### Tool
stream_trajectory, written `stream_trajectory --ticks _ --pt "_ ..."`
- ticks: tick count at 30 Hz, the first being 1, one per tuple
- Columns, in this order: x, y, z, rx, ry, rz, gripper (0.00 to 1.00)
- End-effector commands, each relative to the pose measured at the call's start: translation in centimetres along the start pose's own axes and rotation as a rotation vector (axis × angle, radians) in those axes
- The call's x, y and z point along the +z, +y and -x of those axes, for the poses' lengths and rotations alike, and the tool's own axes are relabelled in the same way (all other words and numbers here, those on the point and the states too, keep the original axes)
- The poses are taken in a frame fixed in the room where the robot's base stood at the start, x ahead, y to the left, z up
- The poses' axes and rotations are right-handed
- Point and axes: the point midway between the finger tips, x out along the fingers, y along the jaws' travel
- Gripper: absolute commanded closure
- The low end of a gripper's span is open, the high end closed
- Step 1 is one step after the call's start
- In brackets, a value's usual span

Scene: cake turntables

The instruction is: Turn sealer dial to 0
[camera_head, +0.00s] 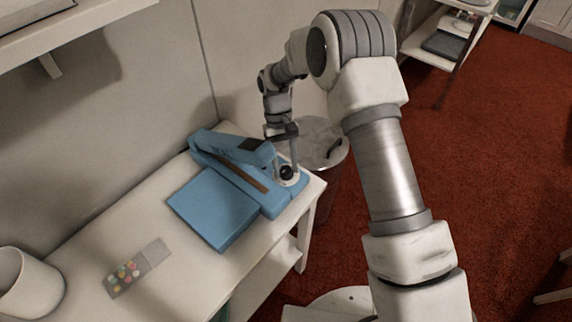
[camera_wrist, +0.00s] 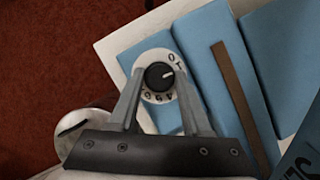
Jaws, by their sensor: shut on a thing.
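The blue sealer (camera_head: 232,148) stands on the white table, with its long arm above its base. Its dial, a black knob (camera_wrist: 158,76) on a white numbered disc, is at the sealer's right end; in the head view the knob (camera_head: 287,172) is partly hidden. My gripper (camera_wrist: 159,80) points down at the dial, with one finger on each side of the knob, shut on it. The knob's white mark points right in the wrist view. The 0 and 1 show at the disc's upper right, and 4, 5, 6 along its lower edge.
A blue flat plate (camera_head: 213,208) joins the sealer's front side. A tray of coloured pieces (camera_head: 137,268) and a white pot (camera_head: 28,285) are farther left. A round lidded bin (camera_head: 322,140) stands beyond the table's right end. A shelf (camera_head: 75,35) hangs at upper left.

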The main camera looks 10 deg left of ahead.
Motion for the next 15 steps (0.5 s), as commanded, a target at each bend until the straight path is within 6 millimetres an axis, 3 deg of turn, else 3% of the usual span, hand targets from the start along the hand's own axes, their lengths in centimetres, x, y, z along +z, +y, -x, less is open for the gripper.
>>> stream_trajectory --ticks 15 --pt "0.12 -0.27 -0.19 0.165 -0.003 0.400 1.00"
